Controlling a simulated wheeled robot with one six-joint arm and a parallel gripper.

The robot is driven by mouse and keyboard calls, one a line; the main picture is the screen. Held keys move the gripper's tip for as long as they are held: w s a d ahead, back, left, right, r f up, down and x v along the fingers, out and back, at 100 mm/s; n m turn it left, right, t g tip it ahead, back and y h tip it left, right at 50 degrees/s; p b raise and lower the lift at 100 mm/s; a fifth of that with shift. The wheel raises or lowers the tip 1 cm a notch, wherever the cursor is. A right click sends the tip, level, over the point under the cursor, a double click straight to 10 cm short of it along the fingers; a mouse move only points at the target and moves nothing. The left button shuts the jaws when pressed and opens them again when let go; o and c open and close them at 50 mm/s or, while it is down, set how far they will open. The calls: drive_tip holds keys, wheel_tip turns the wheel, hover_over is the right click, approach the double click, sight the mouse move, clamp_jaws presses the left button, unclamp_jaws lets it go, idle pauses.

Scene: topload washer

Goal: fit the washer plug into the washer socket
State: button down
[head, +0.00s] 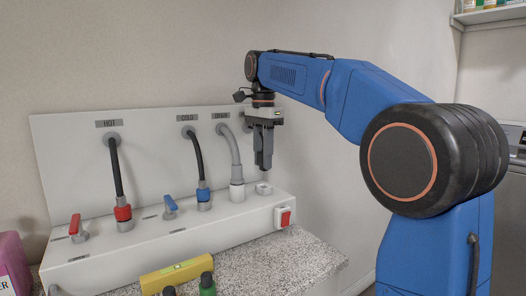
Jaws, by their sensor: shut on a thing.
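My gripper (263,163) points straight down at the right end of the white utility panel, with its dark fingers shut on the washer plug. The plug is mostly hidden by the fingers, so its outline is not clear. Below the fingertips, the washer socket (264,189) is a small pale raised square on top of the panel's ledge. The fingertips appear a little above the socket; I cannot tell whether the plug touches it.
Left of my gripper, the grey drain hose (235,150), cold hose (195,155) and hot hose (116,165) rise from the ledge. A red switch (285,218) is on the front face. A yellow level (176,274) and bottles stand in front. The speckled counter (285,262) is clear at right.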

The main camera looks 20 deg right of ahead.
sight(263, 170)
drive_tip(key=shift+f, duration=1.9)
drive_tip(key=shift+f, duration=1.05)
drive_tip(key=c, duration=1.3)
unclamp_jaws()
wheel_tip(263, 170, up, 12)
drive_tip(key=shift+f, duration=0.1)
